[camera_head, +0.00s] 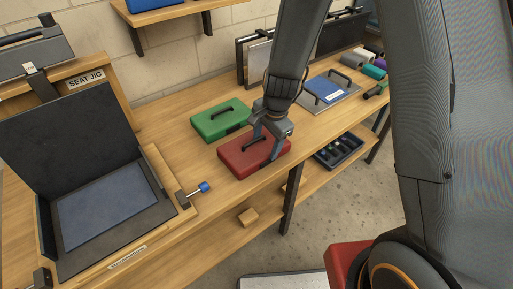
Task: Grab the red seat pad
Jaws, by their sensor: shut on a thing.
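The red seat pad (238,161) lies at the front edge of the wooden bench, with a dark handle on its top. My gripper (262,146) is over the right half of the pad, shut on its handle. The gripper covers part of the handle. I cannot tell whether the pad is touching the bench or slightly above it.
A green pad (219,121) with a handle lies just behind the red one. A blue pad (326,88) lies to the right on a grey plate. The open seat jig (105,214) stands at the left. A dark tray (339,150) is on the lower shelf.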

